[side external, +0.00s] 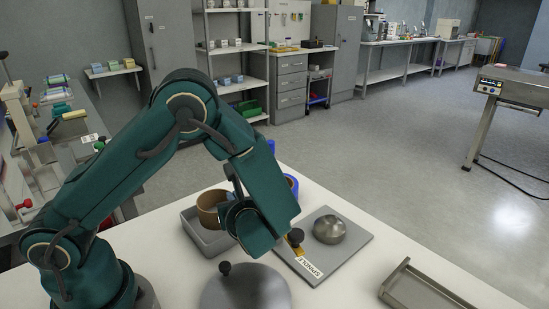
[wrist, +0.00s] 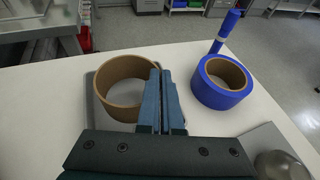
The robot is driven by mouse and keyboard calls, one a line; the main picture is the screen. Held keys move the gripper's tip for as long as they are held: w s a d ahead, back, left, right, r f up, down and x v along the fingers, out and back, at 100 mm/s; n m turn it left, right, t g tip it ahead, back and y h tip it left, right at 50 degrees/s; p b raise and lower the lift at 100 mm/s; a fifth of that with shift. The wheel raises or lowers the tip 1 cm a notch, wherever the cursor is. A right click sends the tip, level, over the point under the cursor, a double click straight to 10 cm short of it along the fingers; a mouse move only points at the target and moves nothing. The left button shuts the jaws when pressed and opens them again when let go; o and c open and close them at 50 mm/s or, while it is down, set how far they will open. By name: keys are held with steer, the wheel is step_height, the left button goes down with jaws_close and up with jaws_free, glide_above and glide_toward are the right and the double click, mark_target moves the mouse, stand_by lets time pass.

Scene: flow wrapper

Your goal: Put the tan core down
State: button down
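The tan core (side external: 208,207) is a short, open brown ring, upright on its axis. In the wrist view the tan core (wrist: 122,88) lies left of the fingers, its right wall running in at them. My gripper (wrist: 163,85) has its two blue fingers close together, with that wall seemingly pinched between them. In the side view my gripper (side external: 232,212) is at the core's right side, partly hidden by my arm. The core overlaps a grey open bin (side external: 190,228) in the side view; I cannot tell whether it touches anything below.
A blue tape roll (wrist: 222,82) and an upright blue marker (wrist: 227,28) stand to the right. A plate labelled SPINDLE (side external: 322,268) carries a metal dome (side external: 329,229). A grey disc (side external: 245,290) with a black knob and a metal tray (side external: 425,288) are near the front.

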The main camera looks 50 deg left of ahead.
steer(key=shift+f, duration=1.35)
steer(key=c, duration=1)
jaws_free()
steer(key=shift+c, duration=0.2)
steer(key=v, duration=1.1)
steer(key=s+r+n+h, duration=0.4)
steer(key=n+h, duration=0.2)
steer(key=n, duration=0.5)
steer(key=s+d+r+n+h, duration=0.1)
steer(key=s+r+n+h, duration=0.3)
steer(key=n, duration=0.7)
steer(key=h, duration=0.2)
steer(key=shift+s+d+r+t+h, duration=0.15)
steer(key=shift+s+r+t+h, duration=0.1)
steer(key=shift+t+h, duration=0.05)
